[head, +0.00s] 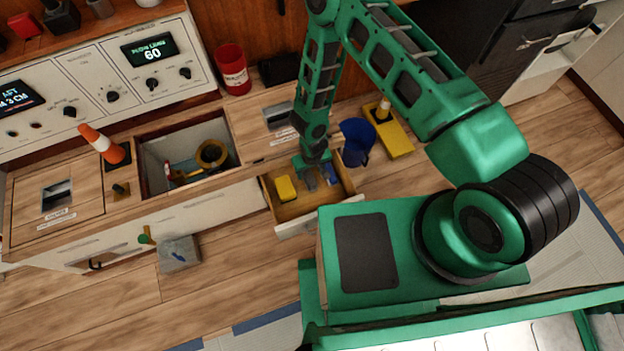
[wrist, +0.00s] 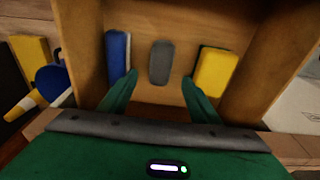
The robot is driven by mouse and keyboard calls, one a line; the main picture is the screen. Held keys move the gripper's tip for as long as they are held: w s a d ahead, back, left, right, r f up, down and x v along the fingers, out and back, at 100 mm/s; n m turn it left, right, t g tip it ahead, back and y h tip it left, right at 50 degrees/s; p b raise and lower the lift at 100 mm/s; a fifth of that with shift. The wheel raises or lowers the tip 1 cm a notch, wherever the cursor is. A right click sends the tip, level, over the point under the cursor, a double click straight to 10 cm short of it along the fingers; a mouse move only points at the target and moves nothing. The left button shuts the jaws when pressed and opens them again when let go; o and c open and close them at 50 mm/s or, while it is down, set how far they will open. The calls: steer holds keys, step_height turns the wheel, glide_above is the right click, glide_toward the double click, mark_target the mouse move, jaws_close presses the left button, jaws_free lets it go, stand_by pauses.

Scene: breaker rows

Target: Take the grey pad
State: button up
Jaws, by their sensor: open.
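The grey pad (wrist: 161,62) lies flat on the floor of an open wooden drawer (head: 300,208), between a blue-and-white block and a yellow block. My gripper (wrist: 159,82) is open and empty in the wrist view, its green fingers spread to either side of the pad's near end. The fingers look above the pad, and I cannot tell the height. In the head view my gripper (head: 316,170) points down into the drawer's back part and partly hides the things there.
In the drawer, the blue-and-white block (wrist: 117,58) is left of the pad and the yellow block (wrist: 214,73) right, each close to a finger. Drawer walls rise on both sides. A blue cup (head: 356,140) stands by the drawer, with a yellow-based lever (head: 391,128) beyond.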

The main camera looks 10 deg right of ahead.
mark_target(310, 178)
steer(key=shift+w+f, duration=0.15)
steer(key=shift+f, duration=1.6)
steer(key=shift+w+f, duration=0.1)
steer(key=shift+f, duration=1.65)
steer(key=shift+c, duration=0.6)
steer(key=c, duration=1)
